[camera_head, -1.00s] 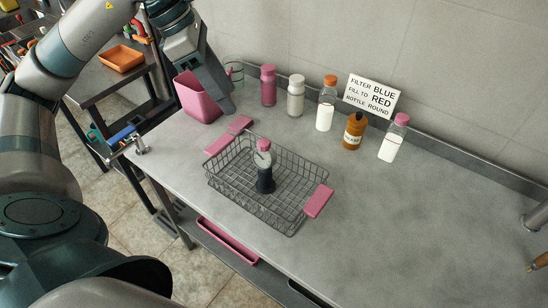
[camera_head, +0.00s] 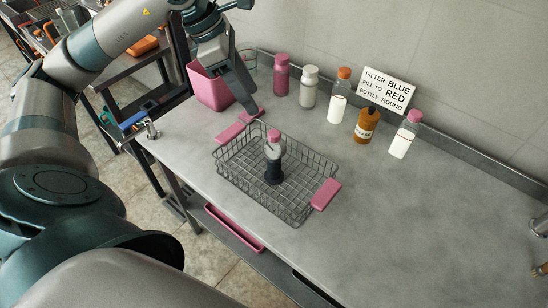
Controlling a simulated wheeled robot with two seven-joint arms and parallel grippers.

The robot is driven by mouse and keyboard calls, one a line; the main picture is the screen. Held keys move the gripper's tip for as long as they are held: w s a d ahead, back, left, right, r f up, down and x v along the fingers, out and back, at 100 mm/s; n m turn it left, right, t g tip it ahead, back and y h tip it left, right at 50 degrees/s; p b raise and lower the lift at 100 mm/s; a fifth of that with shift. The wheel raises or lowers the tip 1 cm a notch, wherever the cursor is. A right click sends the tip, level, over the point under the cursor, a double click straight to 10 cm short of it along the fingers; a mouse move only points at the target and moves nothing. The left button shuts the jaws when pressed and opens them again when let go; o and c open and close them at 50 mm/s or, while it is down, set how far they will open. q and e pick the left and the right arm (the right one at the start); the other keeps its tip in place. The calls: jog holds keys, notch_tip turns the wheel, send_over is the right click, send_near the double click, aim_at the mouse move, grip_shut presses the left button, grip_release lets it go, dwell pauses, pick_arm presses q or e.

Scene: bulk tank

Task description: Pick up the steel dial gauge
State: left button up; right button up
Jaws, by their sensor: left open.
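The steel dial gauge (camera_head: 273,149) stands upright inside a grey wire basket (camera_head: 228,178) on the steel bench. It has a round pale face, a pink top and a black base. The basket has pink handles at its far-left and right ends. My left gripper (camera_head: 243,97) is open and points down, above and behind the gauge near the far-left handle (camera_head: 240,126). It is apart from the gauge, and one finger largely hides the other. My right gripper is not in view.
A pink bin (camera_head: 209,88) stands behind my left gripper. Several bottles, among them a brown one (camera_head: 367,125), line the back by a lettered sign (camera_head: 387,90). The bench right of the basket is clear.

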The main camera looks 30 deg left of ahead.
pick_arm(q)
jog(key=p, duration=0.1)
send_near(273, 133)
jog(key=p+x, duration=0.1)
jog(key=x, duration=0.2)
jog(key=shift+d+f, duration=0.25)
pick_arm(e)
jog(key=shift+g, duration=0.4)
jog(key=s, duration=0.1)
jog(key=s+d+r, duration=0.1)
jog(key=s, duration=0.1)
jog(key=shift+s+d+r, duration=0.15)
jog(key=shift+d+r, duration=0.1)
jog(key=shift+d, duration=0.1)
pick_arm(q)
jog(key=shift+w+d+f+p, duration=0.15)
jog(key=shift+w+f+p, duration=0.05)
jog(key=shift+f+p, duration=0.5)
jog(key=p+x, duration=0.1)
jog(key=x, duration=0.2)
jog(key=shift+w+f+p, duration=0.15)
jog(key=shift+f+p, duration=0.15)
jog(key=shift+f, duration=0.05)
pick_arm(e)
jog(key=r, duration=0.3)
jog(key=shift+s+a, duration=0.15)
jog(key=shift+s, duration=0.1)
